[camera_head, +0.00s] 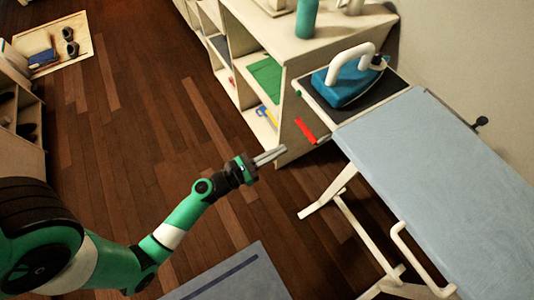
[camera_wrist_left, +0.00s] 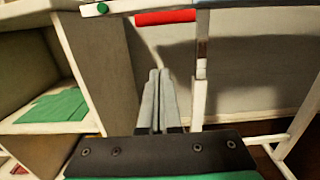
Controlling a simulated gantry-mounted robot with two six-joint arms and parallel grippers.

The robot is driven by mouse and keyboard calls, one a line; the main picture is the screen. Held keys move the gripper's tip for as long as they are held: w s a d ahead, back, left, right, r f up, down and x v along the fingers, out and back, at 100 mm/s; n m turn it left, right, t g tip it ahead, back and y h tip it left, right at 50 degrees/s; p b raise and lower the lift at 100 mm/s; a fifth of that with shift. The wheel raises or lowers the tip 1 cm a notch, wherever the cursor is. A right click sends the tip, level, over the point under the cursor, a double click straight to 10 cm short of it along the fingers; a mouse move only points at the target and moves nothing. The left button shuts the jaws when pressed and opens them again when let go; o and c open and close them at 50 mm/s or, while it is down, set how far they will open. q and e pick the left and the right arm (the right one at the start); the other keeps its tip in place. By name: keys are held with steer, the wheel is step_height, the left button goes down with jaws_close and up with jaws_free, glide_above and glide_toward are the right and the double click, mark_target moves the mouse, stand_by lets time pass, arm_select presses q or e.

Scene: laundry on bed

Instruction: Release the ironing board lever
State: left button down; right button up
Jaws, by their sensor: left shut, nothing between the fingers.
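The ironing board (camera_head: 440,150) has a pale blue cover and stands at the right in the head view, on cream legs (camera_head: 335,190). A red lever (camera_head: 305,130) sticks out near its far end, below the iron rest. In the left wrist view the red lever (camera_wrist_left: 166,17) lies level near the top, above and beyond the fingertips. My left gripper (camera_head: 284,150) is shut and empty, below and left of the red lever in the head view, apart from it. Its grey fingers also show in the left wrist view (camera_wrist_left: 160,72). My right gripper is out of view.
A blue iron (camera_head: 345,85) sits on the dark rest (camera_head: 385,88) at the board's far end. A cream shelf unit (camera_head: 235,25) stands close beyond the gripper. Wooden floor (camera_head: 130,130) is open at left. A blue-grey mat (camera_head: 235,275) lies below.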

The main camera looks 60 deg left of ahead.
arm_select(q)
steer(key=w+r+p, duration=0.2)
steer(key=w+r, duration=0.2)
steer(key=w, duration=0.1)
steer(key=shift+p, duration=0.4)
steer(key=shift+r, duration=0.15)
